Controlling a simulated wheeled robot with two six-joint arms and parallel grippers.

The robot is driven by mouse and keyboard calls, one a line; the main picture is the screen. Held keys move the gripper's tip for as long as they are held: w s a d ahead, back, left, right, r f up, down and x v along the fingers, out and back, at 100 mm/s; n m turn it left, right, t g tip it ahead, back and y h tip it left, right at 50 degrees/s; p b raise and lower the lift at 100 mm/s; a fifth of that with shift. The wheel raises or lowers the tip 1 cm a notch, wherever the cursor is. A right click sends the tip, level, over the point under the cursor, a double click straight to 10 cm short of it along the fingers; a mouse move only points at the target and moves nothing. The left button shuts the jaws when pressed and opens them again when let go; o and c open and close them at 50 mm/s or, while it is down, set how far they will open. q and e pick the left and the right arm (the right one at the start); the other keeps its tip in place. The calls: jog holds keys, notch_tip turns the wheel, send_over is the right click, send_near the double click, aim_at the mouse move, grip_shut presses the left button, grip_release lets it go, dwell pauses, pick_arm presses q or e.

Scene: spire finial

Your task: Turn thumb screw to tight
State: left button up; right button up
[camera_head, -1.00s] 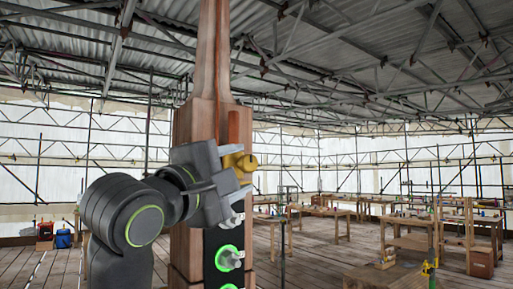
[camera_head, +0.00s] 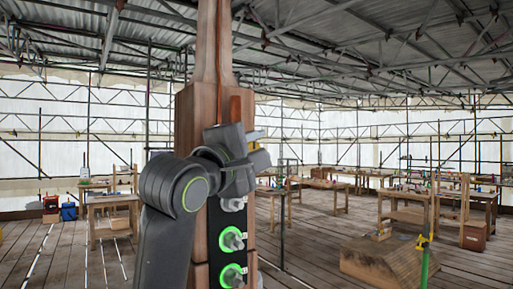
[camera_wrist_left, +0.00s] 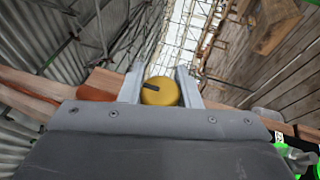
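The yellow thumb screw (camera_head: 261,160) sits on the side of the wooden spire post (camera_head: 190,125), partly hidden behind my left gripper (camera_head: 262,146). In the left wrist view the round yellow screw head (camera_wrist_left: 160,92), with a dark mark on it, lies between the two light-grey fingers of my left gripper (camera_wrist_left: 160,82). A finger is on each side of the head, with little or no gap. Whether both fingers press on it cannot be told. My right gripper is not in view.
Below the gripper, a black panel (camera_head: 213,236) on the post carries grey knobs (camera_head: 233,240) with green glowing rings. Wooden workbenches (camera_head: 108,212) stand behind on the plank floor. A large wooden block (camera_head: 388,264) lies at right. Open floor (camera_head: 310,240) lies between.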

pick_arm(q)
jog(key=c, duration=0.3)
jog(key=m+g+y, duration=0.1)
jog(key=g+y, duration=0.1)
jog(key=g, duration=0.1)
jog(key=shift+f+m, duration=0.25)
jog(key=shift+m, duration=0.15)
jog(key=shift+f+m+g+y, duration=0.25)
jog(key=shift+m+g+y, duration=0.15)
jog(key=shift+g+y, duration=0.6)
jog(key=shift+g, duration=0.3)
jog(key=o, duration=1)
jog(key=shift+c, duration=0.2)
